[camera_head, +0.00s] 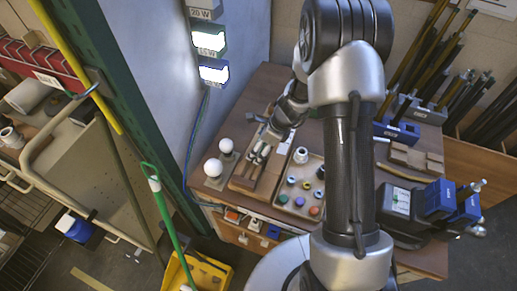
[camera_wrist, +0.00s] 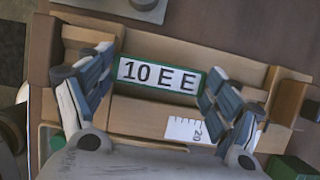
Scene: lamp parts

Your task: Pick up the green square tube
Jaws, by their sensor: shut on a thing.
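In the head view my gripper (camera_head: 271,122) is low over the wooden tray at the left of the table, and I cannot make out the tube there.
The wooden tray (camera_wrist: 140,115) has a white ruler mark (camera_wrist: 188,130) in the wrist view. In the head view, a tray of small coloured caps (camera_head: 301,184) stands to the right. White globes (camera_head: 213,168) stand at the left edge. Dark rods (camera_head: 425,60) stand at the back right.

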